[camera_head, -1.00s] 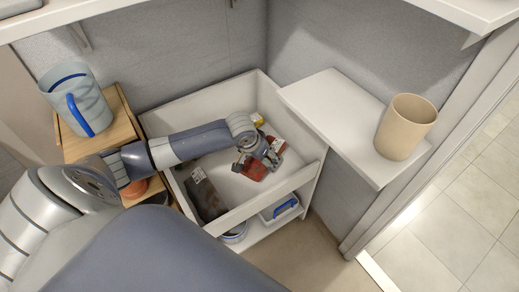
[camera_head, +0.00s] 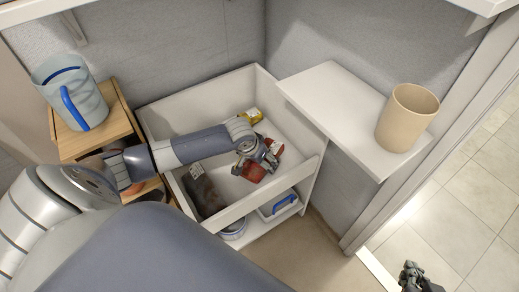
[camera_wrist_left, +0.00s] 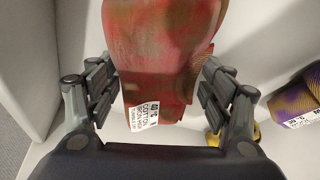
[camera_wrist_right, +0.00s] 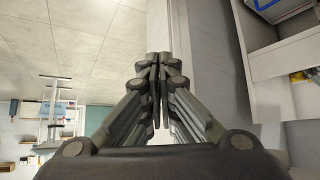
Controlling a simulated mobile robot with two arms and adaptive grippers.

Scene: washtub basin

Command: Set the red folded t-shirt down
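The red folded t-shirt (camera_head: 256,172) is inside the white basin (camera_head: 222,218), toward its right side. It has greenish stains and a white care label, seen in the left wrist view (camera_wrist_left: 165,70). My left gripper (camera_head: 260,160) reaches into the basin, its fingers (camera_wrist_left: 162,72) spread on either side of the shirt and appearing to press on its edges. I cannot tell whether the shirt touches the basin floor. My right gripper (camera_head: 412,272) is outside the basin at lower right; its fingers are together and empty in the right wrist view (camera_wrist_right: 158,62).
A dark garment (camera_head: 203,192) lies at the basin's left, a yellow labelled item (camera_head: 251,115) at the back. A wooden stand with a blue-handled jug (camera_head: 72,92) is left; a white shelf (camera_head: 330,90) with a beige cup (camera_head: 407,118) is right.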

